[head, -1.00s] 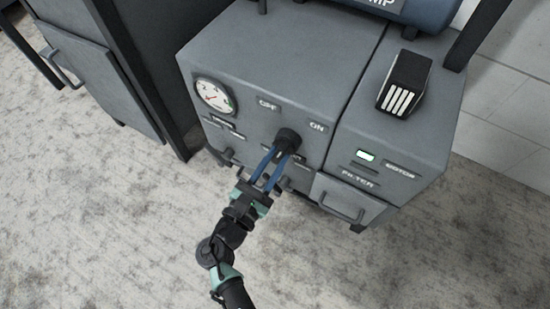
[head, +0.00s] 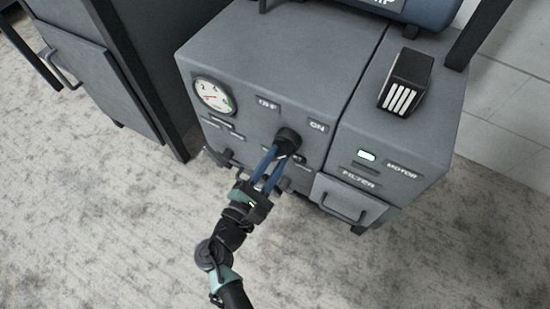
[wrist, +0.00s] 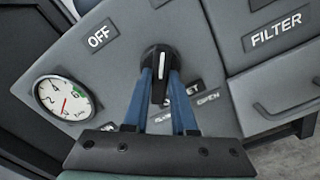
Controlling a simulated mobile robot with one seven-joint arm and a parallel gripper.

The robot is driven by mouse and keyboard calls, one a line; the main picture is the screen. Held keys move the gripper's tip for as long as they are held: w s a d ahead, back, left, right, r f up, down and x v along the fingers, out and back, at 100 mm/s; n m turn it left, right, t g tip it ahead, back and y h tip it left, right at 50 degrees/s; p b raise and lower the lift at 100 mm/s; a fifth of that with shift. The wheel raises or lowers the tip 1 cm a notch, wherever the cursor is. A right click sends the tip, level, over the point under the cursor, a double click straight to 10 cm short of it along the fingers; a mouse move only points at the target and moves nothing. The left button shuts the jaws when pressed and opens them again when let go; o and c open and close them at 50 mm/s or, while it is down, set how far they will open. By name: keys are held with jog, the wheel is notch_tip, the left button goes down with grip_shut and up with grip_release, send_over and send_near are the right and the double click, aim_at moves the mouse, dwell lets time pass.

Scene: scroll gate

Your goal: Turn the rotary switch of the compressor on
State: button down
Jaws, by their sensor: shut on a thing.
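The compressor (head: 265,60) is a grey cabinet with a black rotary switch (head: 289,136) on its front panel. The OFF label (head: 268,104) is up and left of the switch, and the ON label (head: 317,127) is to its right. My gripper (head: 280,153) is shut on the switch, its two blue fingers on either side of the knob. In the wrist view the switch (wrist: 158,60) shows a white pointer line running roughly up the picture, with the OFF label (wrist: 102,37) to its upper left. The fingers hide part of the knob's sides.
A pressure gauge (head: 213,95) is left of the switch. A black block with white bars (head: 406,84) is on top. Open floor (head: 110,240) lies in front.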

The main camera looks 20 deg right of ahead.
jog(key=shift+f, duration=0.1)
jog(key=c, duration=0.7)
grip_release()
jog(key=shift+s+a, duration=0.1)
jog(key=shift+a, duration=0.05)
jog(key=p+v, duration=0.4)
jog(key=v, duration=0.8)
jog(key=shift+s+a, duration=0.25)
jog(key=shift+s, duration=0.05)
